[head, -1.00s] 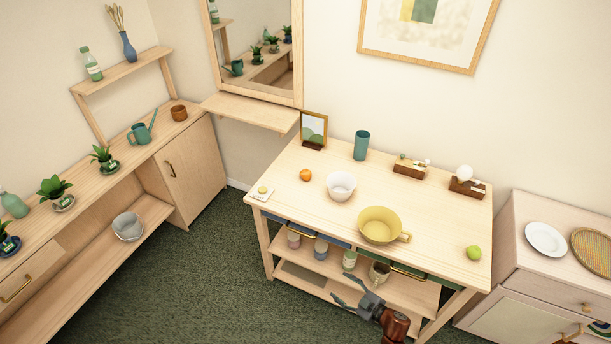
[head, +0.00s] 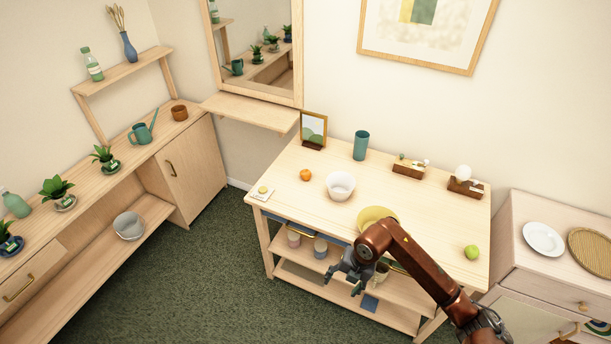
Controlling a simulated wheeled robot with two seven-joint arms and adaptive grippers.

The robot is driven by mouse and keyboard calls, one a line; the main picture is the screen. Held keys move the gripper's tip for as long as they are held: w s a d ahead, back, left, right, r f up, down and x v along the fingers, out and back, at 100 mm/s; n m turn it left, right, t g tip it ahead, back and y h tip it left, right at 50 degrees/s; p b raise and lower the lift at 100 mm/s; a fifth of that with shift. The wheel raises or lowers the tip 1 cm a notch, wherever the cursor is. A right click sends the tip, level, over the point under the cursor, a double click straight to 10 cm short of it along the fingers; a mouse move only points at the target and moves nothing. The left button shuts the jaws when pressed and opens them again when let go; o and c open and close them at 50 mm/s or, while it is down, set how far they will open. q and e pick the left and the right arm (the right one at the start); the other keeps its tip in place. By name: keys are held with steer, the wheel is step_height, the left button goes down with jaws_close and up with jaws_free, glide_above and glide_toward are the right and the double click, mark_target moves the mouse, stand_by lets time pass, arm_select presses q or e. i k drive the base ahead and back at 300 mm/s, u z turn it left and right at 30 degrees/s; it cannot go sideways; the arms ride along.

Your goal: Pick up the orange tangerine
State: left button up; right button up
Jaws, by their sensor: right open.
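The orange tangerine (head: 305,175) lies on the wooden table (head: 440,220), left of a white bowl (head: 340,185). My right gripper (head: 343,288) is open and empty. It hangs in front of the table's front edge, lower in the picture than the tangerine and well apart from it. My right arm comes in from the lower right and covers most of the yellow bowl (head: 375,214). My left gripper is not in view.
A green apple-like fruit (head: 472,252) lies at the table's right. A small white coaster (head: 262,192) is at its left corner. A picture frame (head: 313,130), teal cup (head: 361,145) and wooden holders (head: 409,168) stand along the back. Bare tabletop surrounds the tangerine.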

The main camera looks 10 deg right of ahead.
mark_target(306, 174)
steer(key=i, duration=2)
